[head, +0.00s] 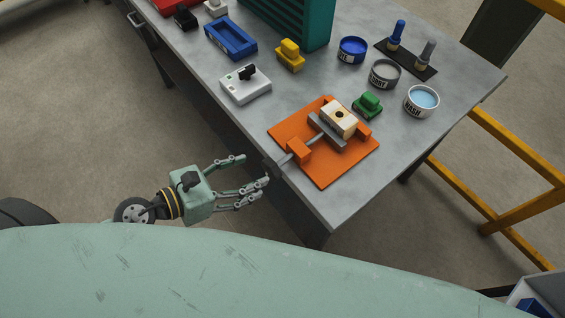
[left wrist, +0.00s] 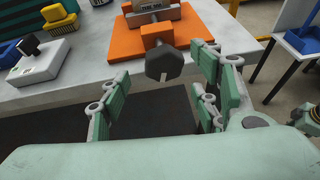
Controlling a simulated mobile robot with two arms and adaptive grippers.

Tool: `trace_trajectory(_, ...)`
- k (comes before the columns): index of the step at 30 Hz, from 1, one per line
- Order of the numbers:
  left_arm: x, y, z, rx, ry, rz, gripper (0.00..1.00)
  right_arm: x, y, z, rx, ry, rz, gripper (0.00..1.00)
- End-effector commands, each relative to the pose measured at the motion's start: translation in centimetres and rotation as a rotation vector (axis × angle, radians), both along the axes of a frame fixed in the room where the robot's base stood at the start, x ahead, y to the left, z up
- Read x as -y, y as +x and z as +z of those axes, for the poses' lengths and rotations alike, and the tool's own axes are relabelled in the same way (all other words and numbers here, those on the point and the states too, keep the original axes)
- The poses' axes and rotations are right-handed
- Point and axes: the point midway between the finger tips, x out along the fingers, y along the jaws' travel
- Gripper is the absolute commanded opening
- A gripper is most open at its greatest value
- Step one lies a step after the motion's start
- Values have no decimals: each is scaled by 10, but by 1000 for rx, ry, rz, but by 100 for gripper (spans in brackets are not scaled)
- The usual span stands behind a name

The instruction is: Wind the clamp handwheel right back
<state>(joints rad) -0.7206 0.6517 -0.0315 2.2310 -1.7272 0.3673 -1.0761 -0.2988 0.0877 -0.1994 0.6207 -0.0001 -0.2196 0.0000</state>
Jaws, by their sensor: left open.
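The orange clamp base (head: 345,168) sits at the near corner of the grey bench. Its dark handwheel (head: 271,168) sticks out past the bench edge on a grey screw through an orange block (head: 299,150). A grey jaw (head: 328,131) stands beside a cream block (head: 340,121) with a dark hole. My left gripper (head: 256,171) is open, its fingertips close to the handwheel. In the left wrist view the handwheel (left wrist: 164,65) shows ahead, between the spread fingers (left wrist: 163,82); I cannot tell if they touch it.
On the bench (head: 225,115) stand a white switch box (head: 246,88), a green stamp-like piece (head: 367,105), a yellow piece (head: 290,55), a blue tray (head: 231,39) and several tins, including a light-blue one (head: 421,101). Yellow rails (head: 510,150) stand at the right.

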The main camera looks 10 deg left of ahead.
Motion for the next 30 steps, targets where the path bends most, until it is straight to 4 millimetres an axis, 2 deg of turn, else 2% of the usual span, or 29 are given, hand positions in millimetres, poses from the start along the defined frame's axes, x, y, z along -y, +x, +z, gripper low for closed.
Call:
trace_trajectory(2, -4, -6, -1, 31, 62, -23, 57, 1, 0, 0, 0, -1, 0, 37)
trace_trajectory(5, -4, -4, -2, 48, 88, -32, 57, 2, 0, 2, 0, -2, 1, 37)
trace_trajectory(17, 29, 33, -20, 47, 82, -31, 57, -16, -2, 21, -3, 19, -4, 37)
trace_trajectory(22, 39, 44, -28, 45, 84, -30, 57, -13, -2, 24, -3, 14, -3, 37)
trace_trajectory(30, 42, 47, -32, 43, 84, -31, 57, -6, -2, 24, -3, 6, 0, 37)
